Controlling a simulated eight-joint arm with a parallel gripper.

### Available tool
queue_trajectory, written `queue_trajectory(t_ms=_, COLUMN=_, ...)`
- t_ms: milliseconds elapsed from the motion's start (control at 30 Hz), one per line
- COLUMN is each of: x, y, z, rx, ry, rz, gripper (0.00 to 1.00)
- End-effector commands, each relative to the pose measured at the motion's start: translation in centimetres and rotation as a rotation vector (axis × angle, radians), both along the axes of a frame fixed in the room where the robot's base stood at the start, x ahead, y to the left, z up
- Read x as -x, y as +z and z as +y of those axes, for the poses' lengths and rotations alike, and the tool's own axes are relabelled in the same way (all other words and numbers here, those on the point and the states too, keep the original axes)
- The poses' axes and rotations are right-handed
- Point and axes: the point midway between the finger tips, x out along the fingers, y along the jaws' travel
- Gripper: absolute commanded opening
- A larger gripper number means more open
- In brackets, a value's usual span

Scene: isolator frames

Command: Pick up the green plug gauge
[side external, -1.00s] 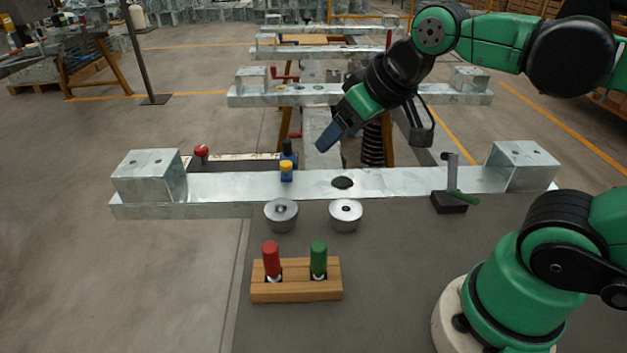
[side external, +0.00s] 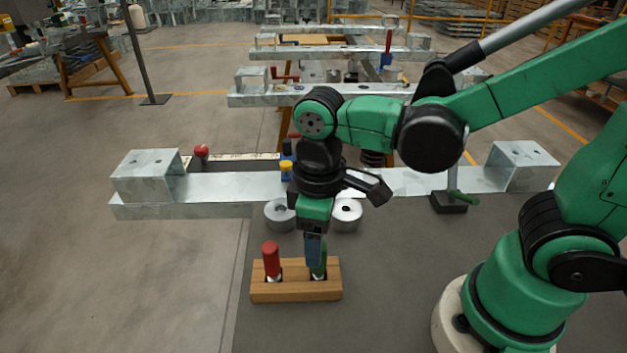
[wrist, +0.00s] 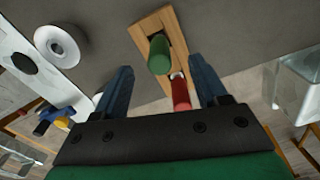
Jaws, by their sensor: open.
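The green plug gauge (side external: 322,262) stands upright in the right slot of a wooden block (side external: 296,293), partly hidden behind my finger in the side view. In the wrist view the green plug gauge (wrist: 159,55) lies ahead of and between my fingertips, nearer the left one. The red plug gauge (side external: 271,260) stands in the left slot; it also shows in the wrist view (wrist: 180,93). My gripper (side external: 314,262) points down at the green gauge. In the wrist view my gripper (wrist: 165,82) is open and empty, with a blue finger on each side. I cannot tell whether a finger touches the gauge.
Two metal rings (side external: 347,215) (side external: 279,215) sit close behind my gripper. A long steel beam (side external: 230,187) with end blocks crosses behind them. The grey table front right of the block is clear.

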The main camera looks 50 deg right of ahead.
Motion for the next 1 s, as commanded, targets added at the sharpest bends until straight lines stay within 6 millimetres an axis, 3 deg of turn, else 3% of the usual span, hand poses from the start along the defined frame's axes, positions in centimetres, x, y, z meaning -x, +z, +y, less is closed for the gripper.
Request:
queue_trajectory(t_ms=600, x=-0.1, y=-5.2, z=0.0, rx=-0.001, ry=-0.001, rz=-0.001, gripper=0.66)
queue_trajectory(t_ms=1000, x=0.0, y=-5.7, z=0.0, rx=-0.001, ry=-0.001, rz=-0.001, gripper=0.66)
